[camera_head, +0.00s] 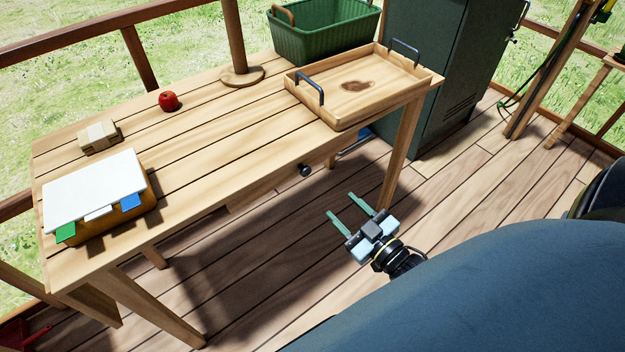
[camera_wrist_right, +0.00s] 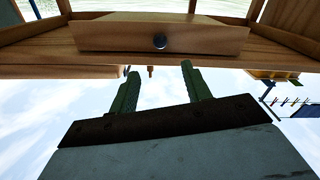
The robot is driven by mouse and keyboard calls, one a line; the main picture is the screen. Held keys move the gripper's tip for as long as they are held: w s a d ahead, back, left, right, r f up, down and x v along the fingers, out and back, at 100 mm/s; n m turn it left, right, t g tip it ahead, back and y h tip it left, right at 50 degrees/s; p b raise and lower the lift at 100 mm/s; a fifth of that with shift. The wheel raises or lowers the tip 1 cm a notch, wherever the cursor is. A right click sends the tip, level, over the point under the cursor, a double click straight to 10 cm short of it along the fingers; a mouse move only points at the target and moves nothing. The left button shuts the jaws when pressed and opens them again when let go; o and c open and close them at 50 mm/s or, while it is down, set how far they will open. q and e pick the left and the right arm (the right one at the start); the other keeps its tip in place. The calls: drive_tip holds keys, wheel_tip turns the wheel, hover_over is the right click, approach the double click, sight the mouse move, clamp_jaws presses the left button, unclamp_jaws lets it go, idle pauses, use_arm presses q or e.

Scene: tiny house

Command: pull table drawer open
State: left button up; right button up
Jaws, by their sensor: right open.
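The wooden table (camera_head: 215,150) stands on the deck. A dark round drawer knob (camera_head: 305,170) sticks out below its front edge. In the right wrist view the drawer front (camera_wrist_right: 110,38) is a wide wooden panel with the knob (camera_wrist_right: 160,41) at its middle. From above, the tabletop hides the drawer front, and I cannot tell whether it is fully shut. My right gripper (camera_head: 344,206) is open and empty, in front of the table and to the right of the knob. In the right wrist view its green fingers (camera_wrist_right: 160,72) point towards the drawer, apart from the knob. My left gripper is not in view.
On the table are a wooden tray (camera_head: 330,112) with dark handles, a green basket (camera_head: 320,40), a red apple (camera_head: 168,101), a small box (camera_head: 98,136) and a box with a white top (camera_head: 95,188). A green cabinet (camera_head: 440,70) stands behind the right end. The front floor is clear.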

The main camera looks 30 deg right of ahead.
sight(308, 173)
drive_tip(key=w, duration=0.3)
drive_tip(key=w+b, duration=0.1)
drive_tip(key=w, duration=0.3)
drive_tip(key=w+b, duration=0.1)
drive_tip(key=w, duration=0.3)
drive_tip(key=shift+a+f, duration=0.1)
drive_tip(key=shift+a, duration=0.3)
use_arm(q)
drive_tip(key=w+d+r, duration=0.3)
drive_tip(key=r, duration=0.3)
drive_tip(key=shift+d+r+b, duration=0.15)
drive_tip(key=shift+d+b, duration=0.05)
drive_tip(key=shift+b, duration=0.15)
use_arm(e)
drive_tip(key=shift+w, duration=0.65)
drive_tip(key=shift+c, duration=0.5)
clamp_jaws()
